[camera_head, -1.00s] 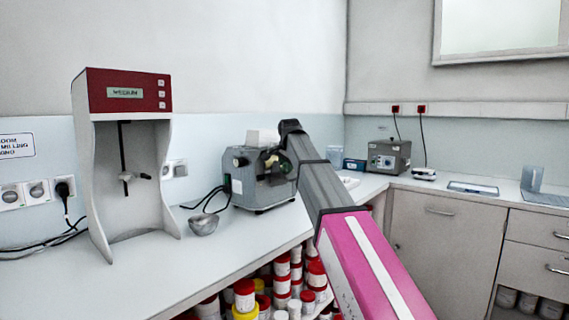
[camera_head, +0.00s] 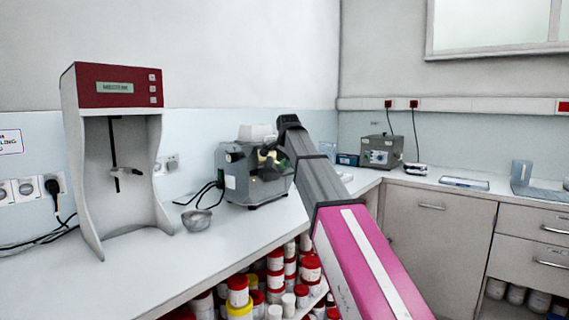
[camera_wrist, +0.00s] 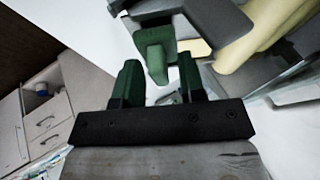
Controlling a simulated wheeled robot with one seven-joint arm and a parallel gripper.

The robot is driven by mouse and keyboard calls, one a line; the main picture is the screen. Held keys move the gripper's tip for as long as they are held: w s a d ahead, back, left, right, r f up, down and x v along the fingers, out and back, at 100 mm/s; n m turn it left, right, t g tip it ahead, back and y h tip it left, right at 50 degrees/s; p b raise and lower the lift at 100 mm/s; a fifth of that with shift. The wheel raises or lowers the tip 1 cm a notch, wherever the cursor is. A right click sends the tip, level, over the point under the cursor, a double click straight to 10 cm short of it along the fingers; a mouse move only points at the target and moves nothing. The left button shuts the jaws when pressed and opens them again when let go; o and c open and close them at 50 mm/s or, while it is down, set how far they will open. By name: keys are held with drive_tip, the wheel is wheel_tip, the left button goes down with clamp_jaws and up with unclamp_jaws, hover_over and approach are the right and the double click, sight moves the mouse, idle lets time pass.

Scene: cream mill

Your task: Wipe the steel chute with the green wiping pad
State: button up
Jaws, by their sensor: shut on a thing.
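My gripper (camera_wrist: 157,72) shows in the wrist view with its two dark green-tinted fingers a little apart. It is shut on the green wiping pad (camera_wrist: 154,50), a small block that shows just past the fingertips. Grey sloping metal (camera_wrist: 225,18) of the mill lies close beyond the pad at upper right, beside a cream roller (camera_wrist: 248,50). I cannot tell for certain which grey part is the steel chute, or whether the pad touches it. In the head view my arm reaches the grey mill (camera_head: 238,178); the gripper and pad are mostly hidden there.
A red-topped white stand (camera_head: 116,88) and a small metal bowl (camera_head: 196,220) are left of the mill on the white counter (camera_head: 150,270). A grey box-shaped device (camera_head: 382,152) stands at the back right. Tubs with red lids (camera_head: 238,290) fill the shelf below.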

wheel_tip(320, 180, up, 7)
drive_tip(key=shift+s+d, duration=0.35)
drive_tip(key=shift+d, duration=0.05)
idle(0.4)
